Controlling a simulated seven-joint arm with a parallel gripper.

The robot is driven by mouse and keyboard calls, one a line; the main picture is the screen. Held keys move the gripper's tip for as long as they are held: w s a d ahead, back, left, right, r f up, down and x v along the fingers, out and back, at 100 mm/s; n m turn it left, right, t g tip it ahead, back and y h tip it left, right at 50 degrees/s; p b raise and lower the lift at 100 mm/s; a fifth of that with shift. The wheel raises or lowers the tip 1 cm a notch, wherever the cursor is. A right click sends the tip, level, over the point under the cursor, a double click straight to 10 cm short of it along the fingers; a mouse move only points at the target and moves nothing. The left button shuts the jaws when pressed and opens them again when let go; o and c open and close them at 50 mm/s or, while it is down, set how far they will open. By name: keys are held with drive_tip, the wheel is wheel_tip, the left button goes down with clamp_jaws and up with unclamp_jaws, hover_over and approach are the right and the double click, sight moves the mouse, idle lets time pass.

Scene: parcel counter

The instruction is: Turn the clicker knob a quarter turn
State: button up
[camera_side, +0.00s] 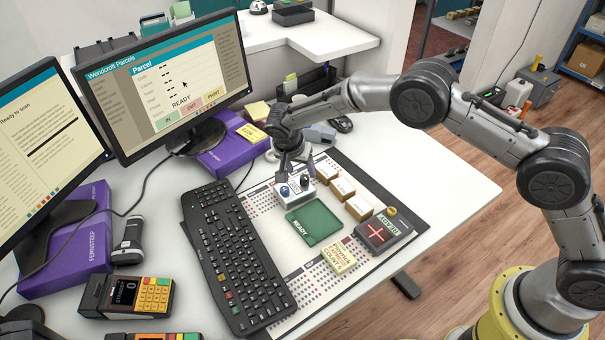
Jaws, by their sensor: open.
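A small white box (295,193) sits on the mat behind the green tray. It carries a blue knob (284,191) on its left and a dark knob (304,181) on its right; I cannot tell which part is the clicker knob. My gripper (294,170) points down just above and behind this box, with its jaws open. One finger comes down close to the dark knob. I cannot tell whether it touches it. Nothing is seen held in the jaws.
A green tray (314,223) lies in front of the box. Several brown boxes (343,188) stand to its right, near a dark pad with a red cross (376,232). A black keyboard (236,256) lies left. A purple box (233,152) stands behind.

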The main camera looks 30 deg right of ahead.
drive_tip(key=v, duration=0.9)
drive_tip(key=shift+r, duration=0.35)
drive_tip(key=shift+s, duration=0.1)
drive_tip(key=n+g+y, duration=0.3)
drive_tip(key=n, duration=0.5)
hover_over(304, 177)
wheel_tip(304, 177, down, 13)
drive_tip(key=shift+r, duration=0.1)
clamp_jaws()
